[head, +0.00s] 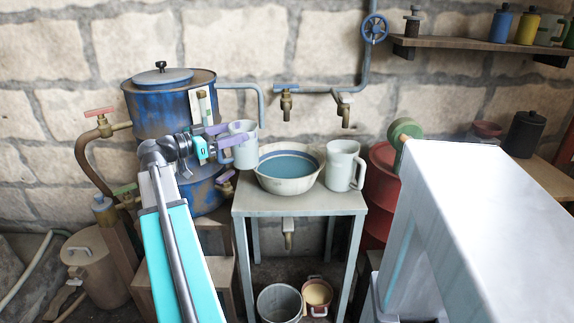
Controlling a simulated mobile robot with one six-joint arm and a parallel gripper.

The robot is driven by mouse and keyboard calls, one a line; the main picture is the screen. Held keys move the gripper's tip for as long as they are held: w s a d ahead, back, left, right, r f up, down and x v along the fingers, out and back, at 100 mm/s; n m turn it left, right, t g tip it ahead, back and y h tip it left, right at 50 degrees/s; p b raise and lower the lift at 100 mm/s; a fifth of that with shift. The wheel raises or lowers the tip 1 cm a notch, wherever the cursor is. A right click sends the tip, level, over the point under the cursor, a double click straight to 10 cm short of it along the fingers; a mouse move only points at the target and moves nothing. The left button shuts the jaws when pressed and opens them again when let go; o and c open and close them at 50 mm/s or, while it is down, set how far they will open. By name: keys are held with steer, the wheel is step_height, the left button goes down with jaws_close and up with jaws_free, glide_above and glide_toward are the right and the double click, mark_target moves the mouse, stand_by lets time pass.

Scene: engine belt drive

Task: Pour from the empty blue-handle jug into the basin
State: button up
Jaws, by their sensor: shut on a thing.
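A pale grey-green jug (242,147) is upright, or nearly so, at the left side of the basin; a bluish handle shows on its left. My gripper (222,136), with purple fingers, reaches it from the left and is shut on it. I cannot tell whether the jug's base touches the table, and I cannot see inside it. The basin (268,184) is a pale bowl with a blue band inside its rim and a flat blue surface within. It stands on a small grey table (300,203).
A second pale jug (341,166) stands close right of the basin. A blue drum (160,108) with a lid is behind my arm. Two taps (286,105) hang from a wall pipe above the basin. A bucket (279,303) sits below the table; a red barrel (382,180) is at right.

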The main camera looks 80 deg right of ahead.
mark_target(254, 126)
steer(key=shift+d+p, duration=0.1)
steer(key=shift+p, duration=0.2)
steer(key=p, duration=0.2)
steer(key=s+d+t+y+p, duration=0.1)
steer(key=p, duration=0.1)
steer(key=shift+s+r+t+p, duration=0.2)
steer(key=shift+r+t+p, duration=0.05)
steer(key=shift+t+p, duration=0.05)
steer(key=s+d+r+t+y+p, duration=0.1)
steer(key=p, duration=0.3)
steer(key=shift+s+d+r+y, duration=0.1)
steer(key=shift+d+r+y, duration=0.05)
steer(key=shift+y, duration=0.15)
steer(key=shift+s+d+f+t+p, duration=0.15)
steer(key=shift+s+f+t+p, duration=0.1)
steer(key=shift+t+p, duration=0.2)
steer(key=shift+s+d+f+t+y+p, duration=0.1)
steer(key=shift+s+d+t+y+p, duration=0.35)
steer(key=shift+p, duration=0.4)
steer(key=shift+f, duration=0.35)
steer(key=shift+y, duration=0.25)
